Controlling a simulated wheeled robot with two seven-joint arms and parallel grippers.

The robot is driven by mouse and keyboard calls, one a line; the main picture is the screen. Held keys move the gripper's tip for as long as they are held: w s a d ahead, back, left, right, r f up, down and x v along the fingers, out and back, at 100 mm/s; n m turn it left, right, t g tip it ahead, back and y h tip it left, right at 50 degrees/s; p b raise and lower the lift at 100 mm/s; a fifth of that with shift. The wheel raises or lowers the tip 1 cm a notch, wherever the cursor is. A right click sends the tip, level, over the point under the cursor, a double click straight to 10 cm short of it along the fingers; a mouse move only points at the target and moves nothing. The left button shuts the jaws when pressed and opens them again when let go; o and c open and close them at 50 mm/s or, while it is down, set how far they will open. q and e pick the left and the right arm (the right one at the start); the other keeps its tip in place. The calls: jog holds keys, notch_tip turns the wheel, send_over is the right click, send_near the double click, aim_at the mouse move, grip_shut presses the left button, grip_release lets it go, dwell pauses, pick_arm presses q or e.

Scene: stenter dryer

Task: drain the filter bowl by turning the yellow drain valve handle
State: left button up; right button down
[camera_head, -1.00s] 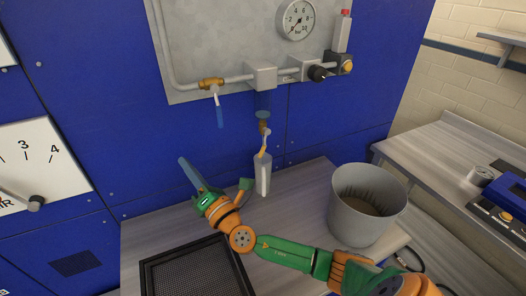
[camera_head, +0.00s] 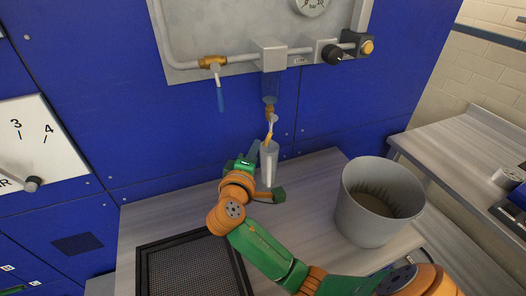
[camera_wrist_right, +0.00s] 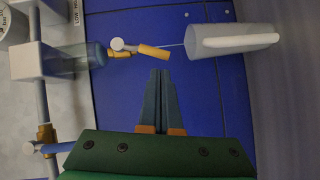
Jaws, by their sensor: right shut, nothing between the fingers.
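The filter bowl (camera_head: 270,88) is a clear blue cup under the pipe block; it also shows in the right wrist view (camera_wrist_right: 92,56). Below it, the yellow drain valve handle (camera_head: 269,132) slants downward; it also shows in the wrist view (camera_wrist_right: 153,52). A clear container (camera_head: 269,160) stands upright on the bench below the valve. In the wrist view (camera_wrist_right: 225,42) a thin pale line runs between valve and container. My right gripper (camera_wrist_right: 160,72) is shut and empty, its tips just short of the handle, apparently not touching. My left gripper is out of view.
A grey bucket (camera_head: 375,205) stands on the bench to the right. A black mesh tray (camera_head: 190,268) lies at the front left. A blue-handled valve (camera_head: 220,98) hangs from the pipe to the left of the bowl. A black knob (camera_head: 332,53) is to its right.

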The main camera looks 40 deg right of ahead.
aim_at(270, 131)
jog(key=shift+s+d+f, duration=0.15)
jog(key=shift+s+d, duration=0.05)
jog(key=shift+d, duration=0.9)
jog(key=shift+s+d+f+n+t+h+b, duration=0.1)
jog(key=shift+d+f+n+t+h+b, duration=0.05)
jog(key=shift+d+n+b, duration=0.2)
jog(key=shift+s+d+f+n+t+h+b, duration=0.15)
jog(key=shift+d+n, duration=0.1)
jog(key=shift+d, duration=0.2)
jog(key=shift+w, duration=0.1)
